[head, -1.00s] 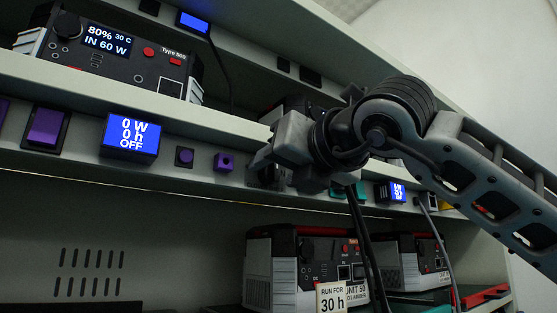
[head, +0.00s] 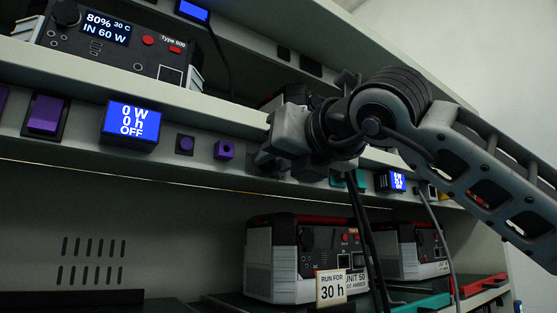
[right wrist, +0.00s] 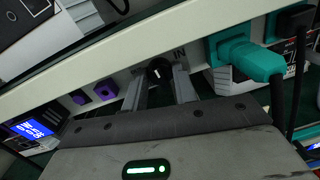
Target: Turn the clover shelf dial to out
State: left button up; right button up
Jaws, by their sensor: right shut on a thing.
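The shelf dial (right wrist: 158,71) is a dark round knob with a white pointer mark, set in the pale shelf front in the right wrist view. The letters "IN" show just right of it. My right gripper (right wrist: 160,80) has its two grey fingers on either side of the dial, shut on it. In the head view my right gripper (head: 275,158) is at the shelf edge and hides the dial. I cannot make out a clover mark. My left gripper is not in view.
A blue display (head: 131,123) reading 0 W, 0 h, OFF and a purple socket (head: 228,149) sit left of the gripper. A teal plug (right wrist: 245,60) is close on its right. Black cables (head: 365,235) hang below, before a power unit (head: 300,255).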

jog(key=shift+f+n+b, duration=0.1)
jog(key=shift+n+b, duration=0.25)
jog(key=shift+n, duration=0.35)
jog(key=n, duration=0.2)
jog(key=shift+n+b, duration=0.3)
jog(key=shift+b, duration=0.1)
jog(key=n, duration=0.2)
jog(key=shift+n, duration=0.4)
jog(key=n, duration=0.4)
jog(key=shift+y, duration=0.4)
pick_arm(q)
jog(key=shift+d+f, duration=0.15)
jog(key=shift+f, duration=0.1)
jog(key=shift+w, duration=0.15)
pick_arm(e)
jog(key=shift+n, duration=0.4)
jog(key=o, duration=1)
jog(key=shift+d, duration=0.1)
